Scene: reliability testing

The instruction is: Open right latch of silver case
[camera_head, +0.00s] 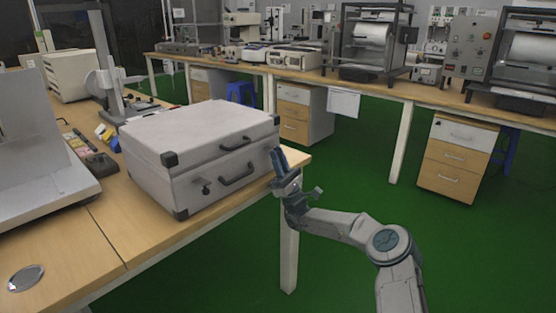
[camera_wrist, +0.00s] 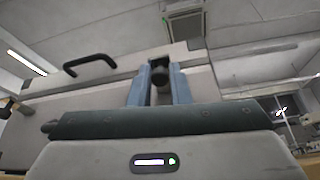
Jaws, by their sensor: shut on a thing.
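My gripper (camera_head: 278,160) is at the right end of the case front and hides the right latch in the head view. In the wrist view, the case (camera_wrist: 108,88) fills the left and middle. My gripper (camera_wrist: 160,72) has its two blue fingers close around the dark right latch (camera_wrist: 160,74), shut on it. A dark handle (camera_wrist: 90,64) is to the left.
The table (camera_head: 150,240) has a round metal disc (camera_head: 26,278) at its front left and grey equipment (camera_head: 40,150) left of the case. Its right edge is just beyond the case. Green floor (camera_head: 350,190) is open to the right, before benches and drawer cabinets (camera_head: 458,160).

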